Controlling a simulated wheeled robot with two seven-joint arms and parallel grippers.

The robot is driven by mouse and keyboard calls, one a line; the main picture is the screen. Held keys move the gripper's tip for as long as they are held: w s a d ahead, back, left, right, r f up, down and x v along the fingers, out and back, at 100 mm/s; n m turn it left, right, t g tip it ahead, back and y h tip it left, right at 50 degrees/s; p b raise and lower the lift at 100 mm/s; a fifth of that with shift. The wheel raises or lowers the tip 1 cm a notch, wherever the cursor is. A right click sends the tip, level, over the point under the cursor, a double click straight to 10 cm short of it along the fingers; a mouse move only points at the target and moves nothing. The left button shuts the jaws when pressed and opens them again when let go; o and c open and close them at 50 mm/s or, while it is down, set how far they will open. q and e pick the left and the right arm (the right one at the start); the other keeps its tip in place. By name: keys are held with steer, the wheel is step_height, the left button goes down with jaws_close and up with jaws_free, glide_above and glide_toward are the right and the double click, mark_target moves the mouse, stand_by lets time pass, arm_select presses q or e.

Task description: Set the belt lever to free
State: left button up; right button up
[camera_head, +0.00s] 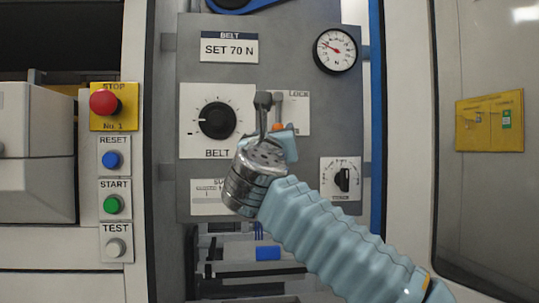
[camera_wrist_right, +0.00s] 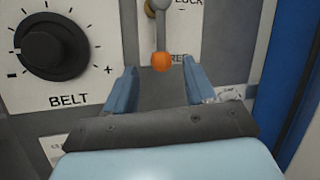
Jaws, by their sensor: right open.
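The belt lever (camera_wrist_right: 160,25) is a grey stem with an orange knob (camera_wrist_right: 162,61) at its lower end. It hangs down from a white plate marked LOCK at the top; a lower label beside the knob is partly covered. In the head view the orange knob (camera_head: 279,127) shows just above my wrist. My right gripper (camera_wrist_right: 159,70) is open below the lever, its two blue fingers to either side of the knob. The knob appears near the fingertips, with gaps on both sides. My left gripper is not in view.
A black BELT dial (camera_head: 217,120) is left of the lever. A round gauge (camera_head: 335,50) is at upper right, and a small rotary switch (camera_head: 342,179) is at lower right. A red STOP button (camera_head: 103,102) and several other buttons line the left post.

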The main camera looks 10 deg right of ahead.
steer(key=b+v, duration=0.2)
steer(key=v, duration=0.8)
steer(key=shift+s+f+b, duration=0.2)
steer(key=shift+b, duration=0.1)
steer(key=shift+a, duration=0.15)
